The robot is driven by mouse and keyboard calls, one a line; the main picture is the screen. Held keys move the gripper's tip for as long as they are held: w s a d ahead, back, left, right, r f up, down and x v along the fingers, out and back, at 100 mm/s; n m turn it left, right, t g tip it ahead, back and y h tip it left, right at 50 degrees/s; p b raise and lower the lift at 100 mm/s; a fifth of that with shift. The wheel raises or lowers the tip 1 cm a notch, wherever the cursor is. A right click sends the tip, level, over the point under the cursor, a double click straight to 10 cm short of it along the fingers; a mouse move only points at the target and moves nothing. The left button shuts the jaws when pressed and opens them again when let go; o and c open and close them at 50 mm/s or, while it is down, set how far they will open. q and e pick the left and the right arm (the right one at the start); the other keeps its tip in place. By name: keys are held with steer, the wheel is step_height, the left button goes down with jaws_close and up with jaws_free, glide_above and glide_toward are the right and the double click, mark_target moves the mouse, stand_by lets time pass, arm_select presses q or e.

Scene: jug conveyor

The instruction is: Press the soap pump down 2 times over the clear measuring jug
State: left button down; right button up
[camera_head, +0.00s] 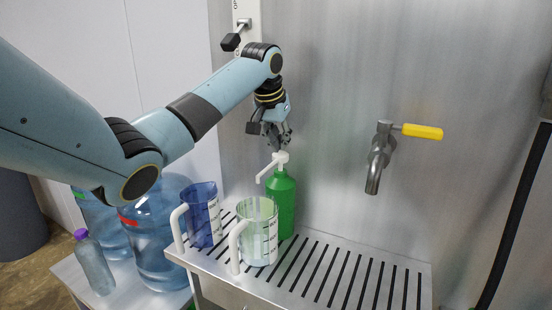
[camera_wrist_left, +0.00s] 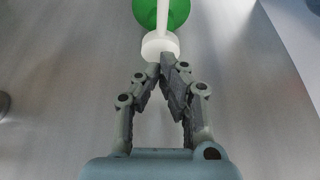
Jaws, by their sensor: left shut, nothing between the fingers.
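The green soap bottle (camera_head: 283,205) stands upright on the slatted metal shelf, behind and to the right of the clear measuring jug (camera_head: 259,238). Its white soap pump (camera_head: 280,159) has a spout pointing left and forward over the jug's opening. My left gripper (camera_head: 279,146) is shut and empty, fingertips just above the pump head. In the left wrist view the closed fingertips (camera_wrist_left: 165,62) overlap the white pump (camera_wrist_left: 160,43), with the green bottle (camera_wrist_left: 175,12) beyond; I cannot tell whether they touch it. My right gripper is in neither view. The jug looks empty, though its bottom is partly unclear.
A blue jug (camera_head: 203,215) stands left of the clear jug on the slatted shelf (camera_head: 345,272). A metal tap with a yellow handle (camera_head: 422,131) is on the wall to the right. Large water bottles (camera_head: 160,250) stand lower left. The shelf's right part is clear.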

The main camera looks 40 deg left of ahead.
arm_select(q)
steer(key=shift+f, duration=1.15)
steer(key=shift+r, duration=1.45)
steer(key=shift+r, duration=0.1)
steer(key=shift+r, duration=2.45)
